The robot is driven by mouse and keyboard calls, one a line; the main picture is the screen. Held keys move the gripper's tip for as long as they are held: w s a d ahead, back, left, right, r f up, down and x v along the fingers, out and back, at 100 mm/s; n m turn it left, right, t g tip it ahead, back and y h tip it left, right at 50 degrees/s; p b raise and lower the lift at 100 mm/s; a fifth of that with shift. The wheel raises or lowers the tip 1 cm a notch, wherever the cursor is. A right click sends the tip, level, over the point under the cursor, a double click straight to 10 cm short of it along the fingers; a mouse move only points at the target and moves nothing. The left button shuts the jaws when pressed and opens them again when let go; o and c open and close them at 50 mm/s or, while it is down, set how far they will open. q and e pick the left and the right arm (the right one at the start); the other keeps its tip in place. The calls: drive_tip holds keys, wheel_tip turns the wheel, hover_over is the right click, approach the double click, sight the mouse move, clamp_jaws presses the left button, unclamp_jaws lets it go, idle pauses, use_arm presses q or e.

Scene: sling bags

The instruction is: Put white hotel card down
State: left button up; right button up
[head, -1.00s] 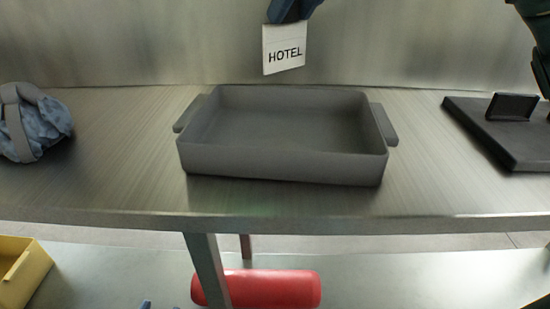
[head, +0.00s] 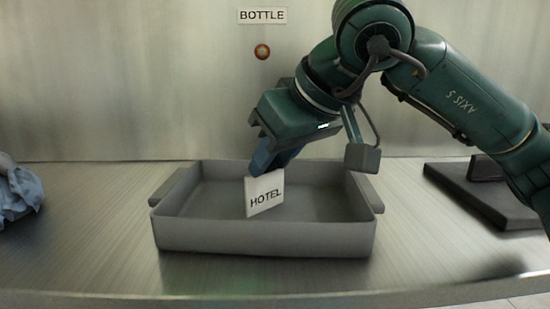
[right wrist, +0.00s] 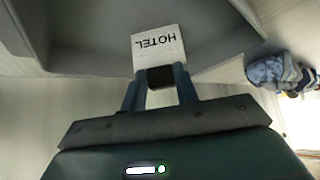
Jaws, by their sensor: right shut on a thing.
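The white card marked HOTEL (head: 265,193) hangs tilted from my right gripper (head: 265,172), over the inside of the grey tray (head: 262,238). Whether its lower edge touches the tray floor I cannot tell. In the right wrist view the card (right wrist: 158,47) sticks out past the fingertips of my right gripper (right wrist: 160,78), which is shut on it. The tray (right wrist: 75,40) shows behind the card there. The tray looks otherwise empty. My left gripper is not in view.
The tray stands on a metal table (head: 90,245). A blue cloth bundle (head: 18,193) lies at the left. A dark flat stand (head: 480,195) is at the right. A BOTTLE sign (head: 262,15) and a red-centred round button (head: 262,51) are on the back wall.

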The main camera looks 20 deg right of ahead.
drive_tip(key=shift+f, duration=0.2)
drive_tip(key=o, duration=1.1)
drive_tip(key=shift+r, duration=0.1)
drive_tip(key=shift+c, duration=0.2)
drive_tip(key=shift+r, duration=0.3)
use_arm(q)
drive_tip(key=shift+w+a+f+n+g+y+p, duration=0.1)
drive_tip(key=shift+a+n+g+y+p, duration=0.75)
drive_tip(key=shift+p, duration=0.7)
use_arm(e)
drive_tip(key=v, duration=1.1)
drive_tip(key=shift+s+r, duration=0.25)
drive_tip(key=shift+r, duration=0.05)
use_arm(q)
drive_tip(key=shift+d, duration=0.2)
use_arm(e)
drive_tip(key=shift+d, duration=0.1)
